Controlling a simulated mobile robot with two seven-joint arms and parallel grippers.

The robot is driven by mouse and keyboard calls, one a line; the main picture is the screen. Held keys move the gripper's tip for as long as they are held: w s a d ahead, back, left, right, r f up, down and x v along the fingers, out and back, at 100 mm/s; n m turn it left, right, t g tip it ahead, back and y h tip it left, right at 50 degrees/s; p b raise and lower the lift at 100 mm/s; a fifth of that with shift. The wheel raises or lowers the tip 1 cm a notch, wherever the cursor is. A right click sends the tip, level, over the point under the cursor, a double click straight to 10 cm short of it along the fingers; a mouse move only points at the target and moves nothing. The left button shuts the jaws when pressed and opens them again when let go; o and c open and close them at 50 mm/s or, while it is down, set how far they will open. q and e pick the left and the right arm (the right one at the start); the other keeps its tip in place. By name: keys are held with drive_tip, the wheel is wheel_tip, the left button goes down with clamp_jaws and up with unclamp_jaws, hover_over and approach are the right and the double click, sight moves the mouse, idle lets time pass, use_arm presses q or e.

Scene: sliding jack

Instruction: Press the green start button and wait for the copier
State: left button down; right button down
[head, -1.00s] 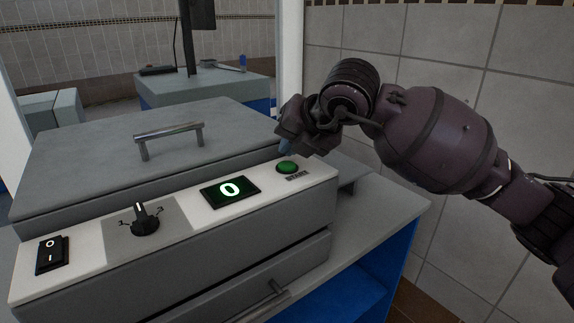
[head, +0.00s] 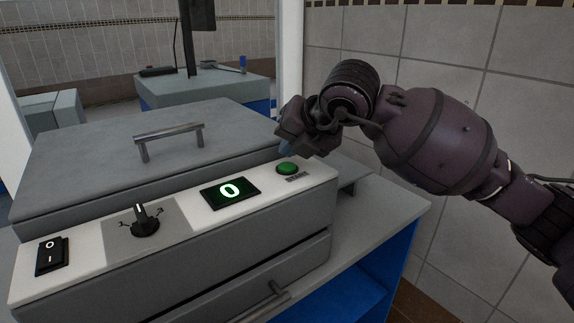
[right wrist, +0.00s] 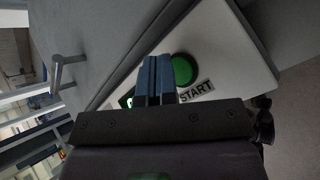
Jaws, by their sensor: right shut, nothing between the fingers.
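The grey copier (head: 230,245) stands in front of me with a white control strip along its front top edge. The round green start button (head: 287,168) is at the strip's right end, above the word START. It also shows in the right wrist view (right wrist: 183,70), just beside the fingertips. My right gripper (head: 285,148) is shut and empty, with blue fingertips close above and behind the button. I cannot tell if they touch it. The display (head: 230,192) reads 0 in green. My left gripper is not in view.
A black rotary dial (head: 144,222) and a black rocker switch (head: 52,256) sit on the strip's left part. The closed lid has a metal handle (head: 169,139). A tiled wall (head: 450,60) is at the right, behind my right arm.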

drive_tip(key=shift+f, duration=0.15)
idle(0.7)
drive_tip(key=shift+f, duration=0.25)
idle(0.4)
